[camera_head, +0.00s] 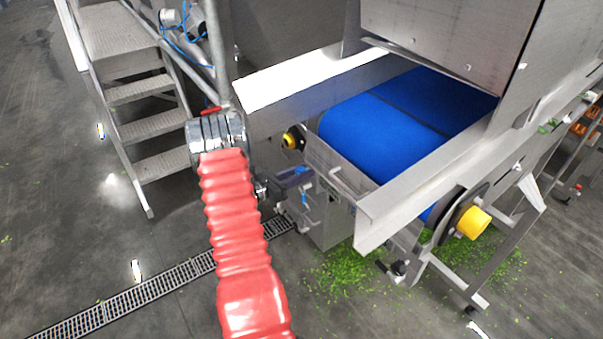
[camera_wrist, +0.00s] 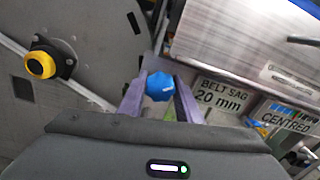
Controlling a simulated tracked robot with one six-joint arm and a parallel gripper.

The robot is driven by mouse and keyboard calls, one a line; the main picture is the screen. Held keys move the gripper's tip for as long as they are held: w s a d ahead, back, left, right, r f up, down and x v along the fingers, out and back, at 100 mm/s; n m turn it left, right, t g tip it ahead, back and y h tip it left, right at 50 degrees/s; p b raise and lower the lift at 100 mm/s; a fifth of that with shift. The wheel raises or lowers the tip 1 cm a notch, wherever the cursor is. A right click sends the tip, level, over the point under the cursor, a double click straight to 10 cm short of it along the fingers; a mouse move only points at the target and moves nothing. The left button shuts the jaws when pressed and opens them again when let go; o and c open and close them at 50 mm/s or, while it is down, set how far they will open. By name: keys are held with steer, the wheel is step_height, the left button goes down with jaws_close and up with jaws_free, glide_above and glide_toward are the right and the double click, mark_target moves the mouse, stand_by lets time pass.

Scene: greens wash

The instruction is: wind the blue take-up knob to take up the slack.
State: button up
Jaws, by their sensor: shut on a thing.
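The blue take-up knob (camera_wrist: 160,86) sits between the two purple-grey fingers of my gripper (camera_wrist: 161,98) in the wrist view. The fingers are shut on it, one on each side. In the head view my gripper (camera_head: 285,187) is at the end of my red-sleeved arm, beside the conveyor frame. A small patch of blue (camera_head: 305,198) shows near the fingers there. The blue belt (camera_head: 375,128) runs over the conveyor's end roller. A sign reading "BELT SAG 20 mm" (camera_wrist: 219,95) and one reading "CENTRED" (camera_wrist: 289,118) stand right of the knob.
Metal steps (camera_head: 140,88) with a rail stand left of my arm. A floor drain (camera_head: 130,305) crosses the floor. Green scraps (camera_head: 345,270) lie under the conveyor. Open floor is at the left.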

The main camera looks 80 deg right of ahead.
steer(key=shift+m, duration=3.5)
steer(key=o, duration=1)
steer(key=shift+o, duration=0.2)
steer(key=shift+w+a, duration=0.1)
steer(key=shift+w, duration=0.05)
steer(key=v, duration=1.3)
steer(key=shift+w+a, duration=0.2)
